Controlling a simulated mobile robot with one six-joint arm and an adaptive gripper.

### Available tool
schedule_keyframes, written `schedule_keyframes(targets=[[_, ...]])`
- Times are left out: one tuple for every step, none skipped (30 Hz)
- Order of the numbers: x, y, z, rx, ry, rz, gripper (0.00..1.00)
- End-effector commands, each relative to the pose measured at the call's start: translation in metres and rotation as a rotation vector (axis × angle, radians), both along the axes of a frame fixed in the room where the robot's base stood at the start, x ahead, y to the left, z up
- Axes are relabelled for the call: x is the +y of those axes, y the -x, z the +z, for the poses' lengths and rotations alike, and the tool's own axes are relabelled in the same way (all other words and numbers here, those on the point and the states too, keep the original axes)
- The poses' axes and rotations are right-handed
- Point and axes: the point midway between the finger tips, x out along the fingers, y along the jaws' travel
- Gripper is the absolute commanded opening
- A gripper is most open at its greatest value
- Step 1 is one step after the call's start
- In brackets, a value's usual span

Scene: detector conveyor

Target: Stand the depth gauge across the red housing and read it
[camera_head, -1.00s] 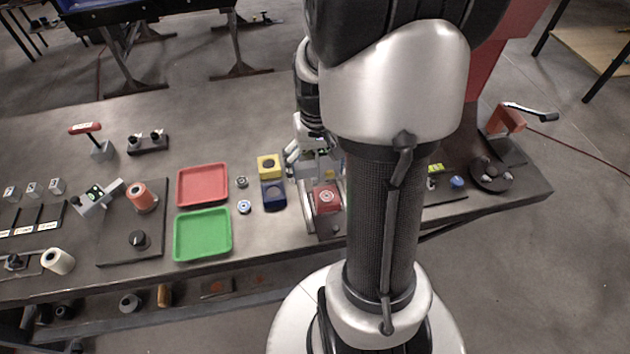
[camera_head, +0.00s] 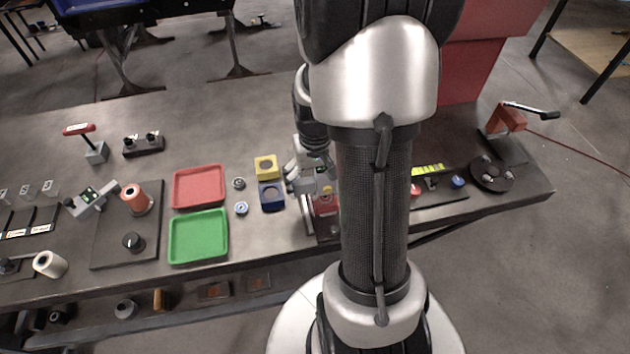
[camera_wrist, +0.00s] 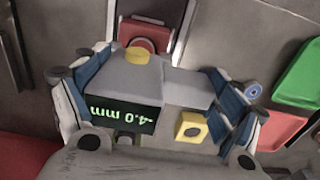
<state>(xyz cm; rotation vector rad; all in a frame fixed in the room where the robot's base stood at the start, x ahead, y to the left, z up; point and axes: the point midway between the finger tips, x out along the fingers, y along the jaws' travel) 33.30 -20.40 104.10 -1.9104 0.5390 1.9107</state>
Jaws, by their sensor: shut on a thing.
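The depth gauge (camera_wrist: 135,85) is a grey block with a yellow knob and a display that shows -4.0 mm upside down in the wrist view. My gripper (camera_wrist: 150,100) is shut on it, with blue-padded fingers at its sides. The red housing (camera_wrist: 146,33) shows just beyond the gauge, with its round opening partly covered. In the head view the red housing (camera_head: 325,206) sits in a fixture near the table's front edge, partly hidden by my gripper (camera_head: 312,178) and arm. I cannot tell whether the gauge touches the housing.
A yellow housing (camera_head: 265,166) and a blue housing (camera_head: 271,195) stand left of the fixture. Farther left are a red tray (camera_head: 198,203) and a green tray (camera_head: 198,254). A crank device (camera_head: 503,122) stands at the right. My arm hides part of the table.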

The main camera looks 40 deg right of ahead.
Motion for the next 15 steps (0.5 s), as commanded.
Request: schedule_keyframes(targets=[[-0.0001,-0.0002,-0.0023,-0.001,0.001,0.000,0.49],[-0.0001,-0.0002,-0.0033,0.000,0.000,0.000,0.49],[-0.0001,-0.0002,-0.0044,0.000,0.000,0.000,0.49],[-0.0001,-0.0001,-0.0053,0.000,0.000,0.000,0.49],[-0.0001,-0.0001,-0.0062,0.000,0.000,0.000,0.49],[-0.0001,-0.0001,-0.0071,0.000,0.000,0.000,0.49],[0.0002,0.0003,-0.0068,0.001,-0.001,0.000,0.88],[0.0002,0.0003,-0.0064,0.001,-0.001,0.000,0.90],[0.0002,0.0003,-0.0062,0.001,-0.001,0.000,0.92],[0.0002,0.0003,-0.0061,0.001,-0.001,0.000,0.94],[0.0001,0.0002,-0.0061,0.001,-0.001,0.000,0.96],[0.0001,0.0002,-0.0061,0.001,-0.001,0.000,0.99],[0.0001,0.0002,-0.0060,0.001,-0.001,0.000,1.00],[0.0001,0.0002,-0.0060,0.000,0.000,0.000,1.00],[0.0001,0.0001,-0.0060,0.000,0.000,0.000,1.00]])
